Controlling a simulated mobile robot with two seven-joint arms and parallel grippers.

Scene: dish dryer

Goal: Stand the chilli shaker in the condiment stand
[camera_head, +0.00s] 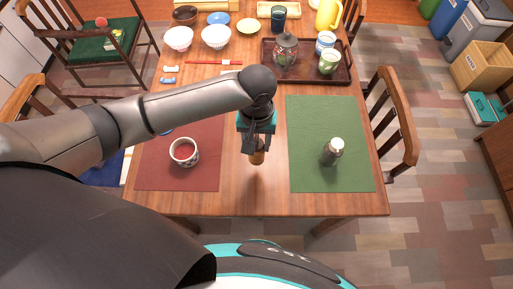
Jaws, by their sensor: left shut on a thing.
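My left gripper (257,146) points down over the bare strip of table between the two mats. It is shut on a small brown-orange bottle-like thing (257,158), which looks like the chilli shaker. The jaws hide its upper part, and it looks upright. I cannot tell whether its base touches the table. A grey shaker with a white top (332,153) stands on the green mat, to the right of the gripper and apart from it. I cannot make out a condiment stand for certain. My right gripper is not in view.
A red mat (205,150) with a checked cup (185,152) lies left, a green mat (305,115) right. A dark tray (343,76) with a lidded jar (285,50) and cups is behind. Bowls (216,37) and a red stick-like thing (213,62) lie back left.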

